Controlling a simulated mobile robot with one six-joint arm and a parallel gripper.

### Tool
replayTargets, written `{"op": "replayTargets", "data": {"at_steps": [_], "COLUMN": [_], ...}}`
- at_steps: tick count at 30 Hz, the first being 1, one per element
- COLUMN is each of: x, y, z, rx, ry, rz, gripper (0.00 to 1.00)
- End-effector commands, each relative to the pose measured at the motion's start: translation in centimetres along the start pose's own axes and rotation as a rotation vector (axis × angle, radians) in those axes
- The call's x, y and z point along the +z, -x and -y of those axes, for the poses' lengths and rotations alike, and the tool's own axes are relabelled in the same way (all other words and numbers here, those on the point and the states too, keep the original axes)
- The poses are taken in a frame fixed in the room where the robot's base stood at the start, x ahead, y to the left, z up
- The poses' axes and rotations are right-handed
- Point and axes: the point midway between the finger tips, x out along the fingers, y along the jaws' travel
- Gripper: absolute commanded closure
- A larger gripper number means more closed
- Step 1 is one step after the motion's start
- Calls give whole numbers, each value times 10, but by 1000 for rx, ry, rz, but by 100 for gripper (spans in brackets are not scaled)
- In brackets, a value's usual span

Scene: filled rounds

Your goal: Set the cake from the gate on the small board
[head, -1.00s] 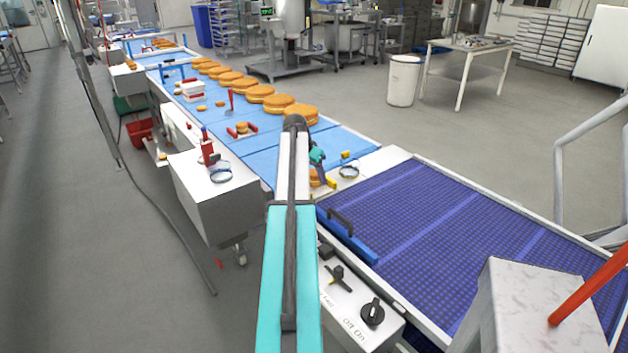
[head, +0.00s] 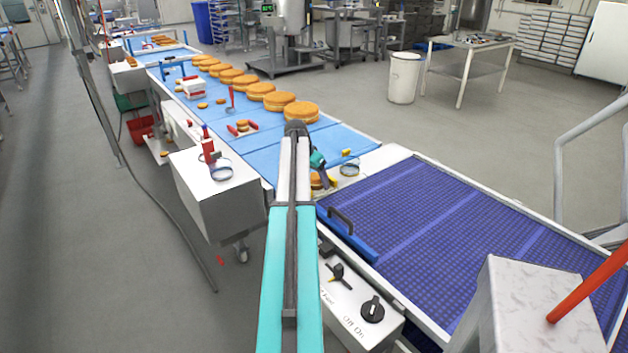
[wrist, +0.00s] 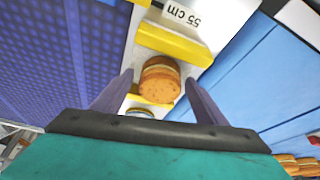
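A small round orange-brown cake (wrist: 160,82) with a pale filling stands between two yellow bars (wrist: 172,42) on a white strip, in the wrist view. These bars look like the gate. My gripper (wrist: 159,76) is open, with one dark finger on each side of the cake and gaps between fingers and cake. In the head view my gripper (head: 322,180) is at the belt joint, and the cake (head: 315,181) is partly hidden by it.
Large layered cakes (head: 301,112) line the far side of the light-blue belt. A clear ring-shaped dish (head: 350,167) stands right of my gripper. A blue bar with a dark handle (head: 347,232) lies along the dark-blue belt (head: 440,230), which is otherwise clear.

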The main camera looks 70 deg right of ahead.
Motion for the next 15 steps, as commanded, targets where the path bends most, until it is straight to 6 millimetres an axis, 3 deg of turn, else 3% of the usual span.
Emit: {"op": "replayTargets", "data": {"at_steps": [9,15], "x": [-1,-1], "y": [4,19], "z": [0,0], "rx": [0,-2], "ry": [0,0], "rz": [0,-2], "gripper": [34,34]}}
